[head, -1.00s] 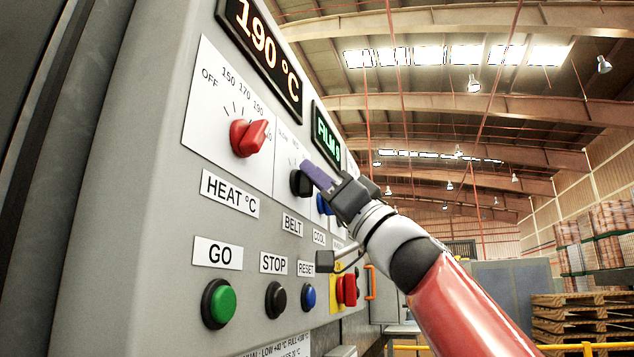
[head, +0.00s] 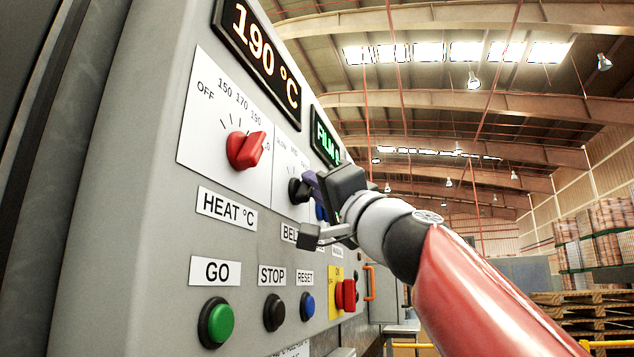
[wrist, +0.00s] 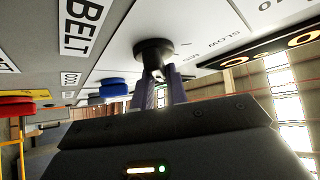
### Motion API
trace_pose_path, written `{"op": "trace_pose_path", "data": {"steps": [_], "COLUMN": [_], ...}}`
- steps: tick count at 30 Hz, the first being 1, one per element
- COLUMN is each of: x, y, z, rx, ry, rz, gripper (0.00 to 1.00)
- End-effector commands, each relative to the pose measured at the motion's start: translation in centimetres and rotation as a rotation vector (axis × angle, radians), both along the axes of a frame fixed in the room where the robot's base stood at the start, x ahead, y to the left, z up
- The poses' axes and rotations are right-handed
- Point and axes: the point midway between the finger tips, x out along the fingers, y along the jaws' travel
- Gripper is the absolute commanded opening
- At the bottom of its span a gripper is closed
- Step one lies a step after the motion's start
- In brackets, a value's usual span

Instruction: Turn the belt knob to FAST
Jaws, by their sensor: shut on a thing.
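The black belt knob (head: 297,190) sits on the grey control panel above the BELT label, right of the red heat knob. My gripper (head: 310,186) is at this knob, its purple-grey fingers closed around the knob's grip. In the wrist view the black knob (wrist: 154,52) is at the top centre, with my gripper's fingers (wrist: 157,88) on it. SLOW shows on its scale in the wrist view. The FAST mark and the exact pointer direction cannot be made out.
The red heat knob (head: 245,150) is close on the left. A blue knob (wrist: 113,88) is beside the belt knob. The green GO button (head: 217,323), black STOP button (head: 274,312), blue RESET button (head: 307,305) and a red switch (head: 346,294) are below. Open hall lies right.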

Motion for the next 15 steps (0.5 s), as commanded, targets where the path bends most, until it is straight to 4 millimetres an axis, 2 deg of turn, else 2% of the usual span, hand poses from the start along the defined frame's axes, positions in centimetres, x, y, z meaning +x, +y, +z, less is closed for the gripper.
{"op": "trace_pose_path", "data": {"steps": [11, 12, 15], "x": [0.05, 0.05, 0.05], "y": [-0.02, -0.02, -0.02], "z": [-0.05, -0.05, -0.05], "rx": [0.003, 0.003, 0.004], "ry": [0.006, 0.006, 0.005], "rz": [0.000, 0.000, 0.000], "gripper": [0.00, 0.19, 0.32]}}
